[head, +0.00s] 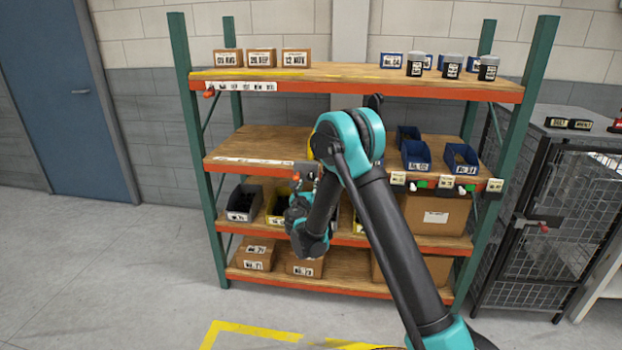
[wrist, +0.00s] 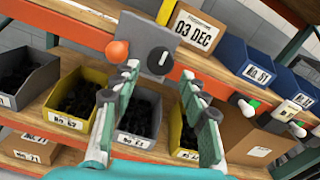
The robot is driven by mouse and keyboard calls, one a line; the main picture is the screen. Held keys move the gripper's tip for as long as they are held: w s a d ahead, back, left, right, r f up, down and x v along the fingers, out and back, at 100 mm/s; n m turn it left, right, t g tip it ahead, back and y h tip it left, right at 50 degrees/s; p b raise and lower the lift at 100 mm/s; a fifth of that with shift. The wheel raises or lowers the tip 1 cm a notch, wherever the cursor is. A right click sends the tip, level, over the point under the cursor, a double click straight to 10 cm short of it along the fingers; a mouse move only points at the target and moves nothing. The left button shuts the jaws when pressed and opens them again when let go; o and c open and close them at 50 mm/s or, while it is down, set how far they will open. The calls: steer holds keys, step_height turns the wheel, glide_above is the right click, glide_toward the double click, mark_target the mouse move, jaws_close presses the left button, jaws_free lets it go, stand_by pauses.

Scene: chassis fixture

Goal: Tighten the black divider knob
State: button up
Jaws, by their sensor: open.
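The black divider knob (wrist: 159,61) is a round black knob with a pale mark, on a grey plate (wrist: 150,32) at the edge of the middle shelf. An orange knob (wrist: 118,51) sits to its left on the same plate. My gripper (wrist: 160,72) is open and empty in the wrist view, with its fingers spread left and right of the black knob, apart from it. In the head view my gripper (head: 298,200) is in front of the shelf, below the orange knob (head: 296,177). The black knob is hard to make out in the head view.
Yellow bin (wrist: 75,110), grey bins (wrist: 22,80) and boxes stand on the shelf below. Blue bins (wrist: 245,62) and a box labelled 03 DEC (wrist: 193,32) are on the middle shelf. Green and black knobs (head: 420,184) line its edge at right. A wire cage (head: 560,215) stands further right.

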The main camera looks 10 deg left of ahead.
steer(key=w, duration=0.6)
steer(key=shift+w+d, duration=0.15)
steer(key=shift+w, duration=0.2)
steer(key=shift+c, duration=0.6)
steer(key=c, duration=0.8)
steer(key=shift+o, duration=0.2)
